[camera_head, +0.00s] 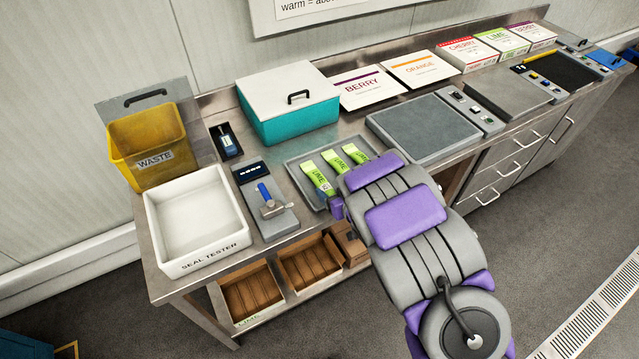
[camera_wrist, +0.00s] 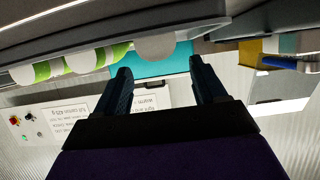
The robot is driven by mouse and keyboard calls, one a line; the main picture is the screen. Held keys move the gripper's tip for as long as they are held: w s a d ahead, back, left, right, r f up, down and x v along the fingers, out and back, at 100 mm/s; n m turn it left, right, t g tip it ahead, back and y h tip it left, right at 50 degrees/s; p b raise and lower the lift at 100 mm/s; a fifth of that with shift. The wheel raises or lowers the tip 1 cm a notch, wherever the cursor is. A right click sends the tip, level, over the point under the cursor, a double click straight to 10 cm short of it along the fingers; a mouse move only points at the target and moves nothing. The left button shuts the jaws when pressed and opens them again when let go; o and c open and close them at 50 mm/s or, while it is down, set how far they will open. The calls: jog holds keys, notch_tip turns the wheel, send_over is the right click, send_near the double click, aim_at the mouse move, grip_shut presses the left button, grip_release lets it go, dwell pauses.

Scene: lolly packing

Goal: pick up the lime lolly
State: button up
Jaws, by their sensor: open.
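Three green-and-white lime lollies lie side by side in a shallow grey tray (camera_head: 300,178) in the head view: a left one (camera_head: 317,178), a middle one (camera_head: 335,161) and a right one (camera_head: 354,153). My arm covers the tray's right part. In the wrist view, which looks upside down, green and white lolly ends (camera_wrist: 84,62) show at upper left, under a grey edge. My gripper (camera_wrist: 160,68) is open, with nothing between its two dark fingers. It is close to the tray, to one side of the lollies. The head view hides its fingers behind my arm.
A teal box with a white lid (camera_head: 290,108) stands behind the tray. A tool on a grey block (camera_head: 272,212), a white seal tester bin (camera_head: 197,222) and a yellow waste bin (camera_head: 150,145) are left. A grey plate (camera_head: 425,128) lies right. Brown boxes (camera_head: 310,262) sit below.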

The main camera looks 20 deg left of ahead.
aim_at(323, 181)
jog(key=shift+b+x, duration=0.75)
jog(key=shift+x, duration=2.5)
jog(key=shift+s, duration=0.15)
jog(key=shift+c, duration=0.4)
jog(key=c, duration=1.1)
